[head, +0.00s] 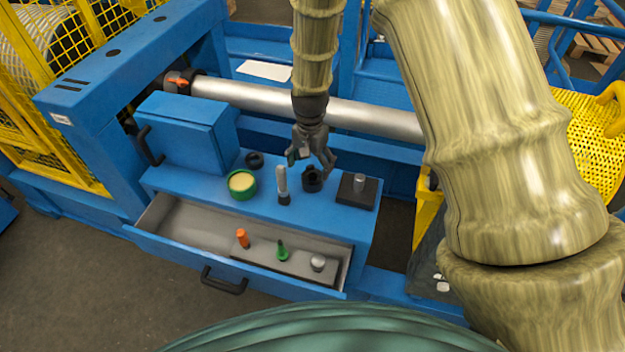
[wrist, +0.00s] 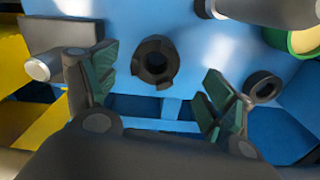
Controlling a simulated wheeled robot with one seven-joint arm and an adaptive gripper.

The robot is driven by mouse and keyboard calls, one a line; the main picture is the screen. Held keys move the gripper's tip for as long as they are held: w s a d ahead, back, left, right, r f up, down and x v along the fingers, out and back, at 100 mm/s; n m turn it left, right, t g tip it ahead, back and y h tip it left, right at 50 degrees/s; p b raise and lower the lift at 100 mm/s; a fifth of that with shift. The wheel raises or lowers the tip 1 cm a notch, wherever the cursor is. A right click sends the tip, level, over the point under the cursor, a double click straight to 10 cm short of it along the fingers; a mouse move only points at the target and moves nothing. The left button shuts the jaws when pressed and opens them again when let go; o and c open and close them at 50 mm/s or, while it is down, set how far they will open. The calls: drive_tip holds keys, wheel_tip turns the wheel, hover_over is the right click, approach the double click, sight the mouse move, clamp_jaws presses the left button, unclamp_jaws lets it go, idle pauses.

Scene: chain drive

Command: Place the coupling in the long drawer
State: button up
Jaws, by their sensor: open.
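The coupling (head: 312,182), a black hollow part with lugs, stands on the blue bench top under my gripper. In the wrist view the coupling (wrist: 155,64) shows from above, between and beyond the fingers. My gripper (head: 310,163) is open and empty, pointing down above the coupling; its spread fingers also show in the wrist view (wrist: 158,85). I cannot tell whether a finger touches the coupling. The long drawer (head: 185,222) is pulled open below the bench top, its grey inside visible. Its left part is bare.
A tray (head: 292,262) in the drawer's right part holds orange, green and grey pieces. On the bench stand a black ring (head: 254,160), a green-rimmed tub (head: 242,185), a grey-and-black upright tool (head: 282,185) and a black block with a metal pin (head: 357,190). A blue cabinet (head: 180,138) stands left.

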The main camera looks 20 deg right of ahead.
sight(313, 176)
drive_tip(key=shift+d+f+p, duration=0.2)
drive_tip(key=shift+f+p, duration=0.05)
drive_tip(key=shift+f, duration=1.35)
drive_tip(key=shift+d+f+p, duration=0.15)
drive_tip(key=shift+f+p, duration=0.1)
drive_tip(key=shift+f, duration=1.3)
drive_tip(key=c, duration=1.6)
clamp_jaws()
drive_tip(key=shift+w+r, duration=0.1)
drive_tip(key=shift+r, duration=0.1)
